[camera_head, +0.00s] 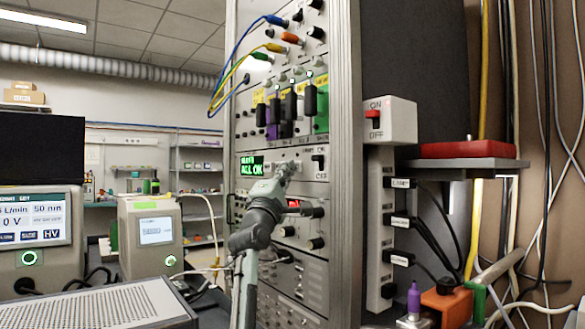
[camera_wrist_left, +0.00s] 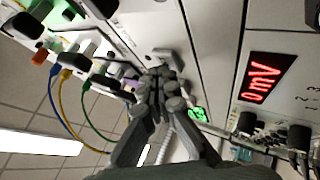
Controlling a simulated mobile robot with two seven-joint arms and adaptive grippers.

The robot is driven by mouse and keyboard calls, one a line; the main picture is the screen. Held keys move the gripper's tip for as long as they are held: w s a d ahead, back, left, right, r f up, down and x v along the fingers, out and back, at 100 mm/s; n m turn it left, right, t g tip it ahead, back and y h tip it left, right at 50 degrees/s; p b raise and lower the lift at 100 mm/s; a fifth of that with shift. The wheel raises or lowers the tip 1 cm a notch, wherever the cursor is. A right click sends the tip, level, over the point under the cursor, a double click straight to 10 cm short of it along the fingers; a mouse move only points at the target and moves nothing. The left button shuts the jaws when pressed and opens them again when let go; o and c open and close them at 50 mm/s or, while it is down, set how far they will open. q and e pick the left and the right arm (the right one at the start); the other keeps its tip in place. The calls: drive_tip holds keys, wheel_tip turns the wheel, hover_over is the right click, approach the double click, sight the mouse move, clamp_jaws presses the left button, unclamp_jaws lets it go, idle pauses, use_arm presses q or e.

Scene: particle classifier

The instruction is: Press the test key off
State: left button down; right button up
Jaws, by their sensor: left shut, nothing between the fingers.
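The rack panel (camera_head: 303,157) carries a small green display (camera_head: 252,166) reading "ALL OK" on its second line. A black switch (camera_head: 319,162) marked ON and OFF sits at the panel's right end. My left gripper (camera_head: 288,168) is shut and empty, with its fingertips at the panel between the display and the switch. In the left wrist view the closed fingertips (camera_wrist_left: 160,76) are close to the panel face; contact cannot be told. The test key cannot be made out; the fingers cover that part of the panel. My right gripper is not in view.
Coloured cables (camera_head: 238,70) loop out from the rack's upper left. Below the panel are a red display (camera_head: 294,204) and black knobs. A white ON/OFF box (camera_head: 390,121) is on the rack's right side, near a shelf with a red case (camera_head: 467,150).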

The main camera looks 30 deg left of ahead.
use_arm(q)
drive_tip(key=shift+s+a, duration=0.2)
drive_tip(key=shift+s, duration=0.3)
drive_tip(key=shift+s+a, duration=0.15)
drive_tip(key=shift+s, duration=0.35)
drive_tip(key=shift+s+a, duration=0.3)
drive_tip(key=shift+s, duration=0.45)
drive_tip(key=shift+s+a, duration=0.35)
drive_tip(key=shift+s, duration=0.45)
drive_tip(key=shift+s+a, duration=0.3)
drive_tip(key=shift+s, duration=0.45)
